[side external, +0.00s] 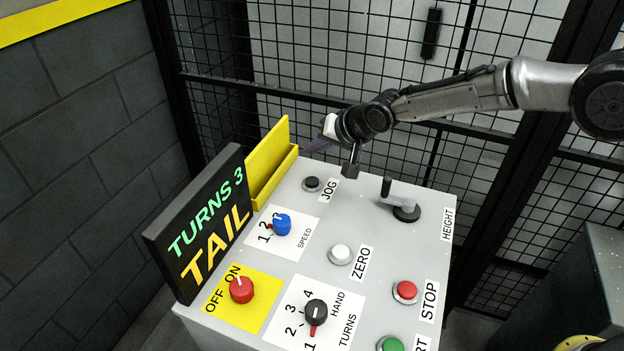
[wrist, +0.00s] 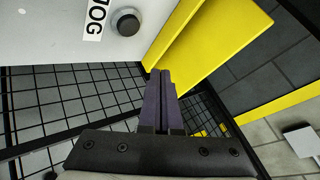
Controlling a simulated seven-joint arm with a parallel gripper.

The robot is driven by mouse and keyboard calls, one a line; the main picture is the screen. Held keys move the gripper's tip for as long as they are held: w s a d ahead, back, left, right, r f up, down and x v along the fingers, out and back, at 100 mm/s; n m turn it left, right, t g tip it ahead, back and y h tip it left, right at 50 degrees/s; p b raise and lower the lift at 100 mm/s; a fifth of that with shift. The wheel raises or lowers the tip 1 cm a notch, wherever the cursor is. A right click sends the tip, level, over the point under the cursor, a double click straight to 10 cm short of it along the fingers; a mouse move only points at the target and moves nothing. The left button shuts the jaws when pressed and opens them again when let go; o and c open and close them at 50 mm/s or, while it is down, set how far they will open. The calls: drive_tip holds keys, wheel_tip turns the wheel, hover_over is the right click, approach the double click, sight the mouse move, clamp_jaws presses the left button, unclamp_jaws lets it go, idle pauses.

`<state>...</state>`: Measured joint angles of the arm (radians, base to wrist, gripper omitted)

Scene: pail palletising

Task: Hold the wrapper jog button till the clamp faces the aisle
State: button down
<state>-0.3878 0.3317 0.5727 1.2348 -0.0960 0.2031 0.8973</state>
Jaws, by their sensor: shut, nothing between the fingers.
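The jog button (side external: 312,184) is a dark round button in a grey ring, labelled JOG, at the far edge of the grey control panel (side external: 345,215). It also shows in the wrist view (wrist: 127,22), up and left of my fingertips. My gripper (side external: 308,149) is above and beyond the button, apart from it. In the wrist view its purple fingers (wrist: 160,75) are together and empty, near the yellow holder (wrist: 215,40). The display (side external: 205,228) reads TURNS 3 and TAIL. I cannot make out the wrapper clamp in either view.
The yellow holder stands between display and button. A crank handle (side external: 403,207) rises right of the button. The blue speed knob (side external: 282,225), white zero button (side external: 341,254) and red stop button (side external: 405,291) are nearer. Black mesh fencing (side external: 290,60) runs behind.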

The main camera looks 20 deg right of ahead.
sight(315, 183)
drive_tip(key=shift+f, duration=2.95)
drive_tip(key=shift+f, duration=0.1)
drive_tip(key=shift+f, duration=0.35)
